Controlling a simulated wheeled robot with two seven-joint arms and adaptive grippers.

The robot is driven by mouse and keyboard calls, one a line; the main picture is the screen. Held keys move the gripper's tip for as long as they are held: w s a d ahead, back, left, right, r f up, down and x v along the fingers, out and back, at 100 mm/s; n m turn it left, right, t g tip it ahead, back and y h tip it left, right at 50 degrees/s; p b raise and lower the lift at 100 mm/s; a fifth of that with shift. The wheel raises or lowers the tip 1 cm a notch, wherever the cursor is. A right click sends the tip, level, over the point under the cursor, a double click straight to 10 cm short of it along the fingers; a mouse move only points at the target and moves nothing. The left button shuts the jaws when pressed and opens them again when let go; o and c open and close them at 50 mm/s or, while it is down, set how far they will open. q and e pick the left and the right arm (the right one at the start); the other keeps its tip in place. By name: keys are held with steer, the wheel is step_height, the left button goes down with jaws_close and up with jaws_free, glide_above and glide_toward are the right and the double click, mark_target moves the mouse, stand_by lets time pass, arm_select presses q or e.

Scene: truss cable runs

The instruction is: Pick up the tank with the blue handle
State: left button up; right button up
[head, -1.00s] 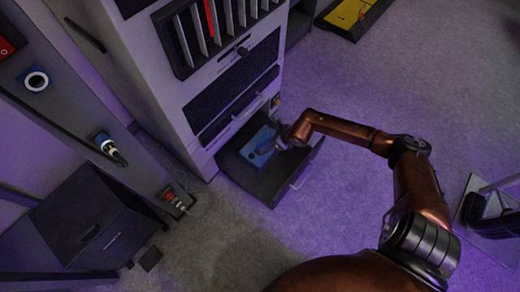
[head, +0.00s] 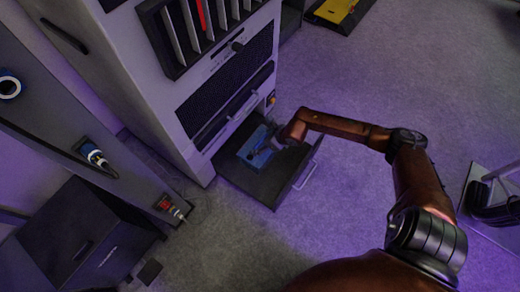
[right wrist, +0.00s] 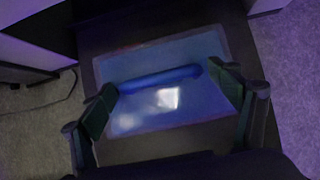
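A blue tank (head: 253,160) lies in the open bottom drawer of the grey cabinet. In the right wrist view it is a flat blue block (right wrist: 195,50) with a bright reflection on top and a blue bar-shaped handle (right wrist: 160,79) across it. My right gripper (head: 270,147) is over the tank, reaching down into the drawer. In the right wrist view its two green-padded fingers (right wrist: 167,102) are wide apart, near either end of the handle, with nothing pinched between them. Whether a finger touches the tank I cannot tell. My left gripper is out of view.
The open drawer (head: 262,190) has a metal handle at its front right. The grey cabinet (head: 130,75) rises behind it. A truss post with connectors (head: 95,155) and a dark box (head: 80,235) stand at left. Carpet to the right is mostly free, with a black coil (head: 490,205) on a stand.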

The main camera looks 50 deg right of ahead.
steer(key=c, duration=1.7)
steer(key=shift+w+r, duration=0.1)
steer(key=shift+c, duration=0.2)
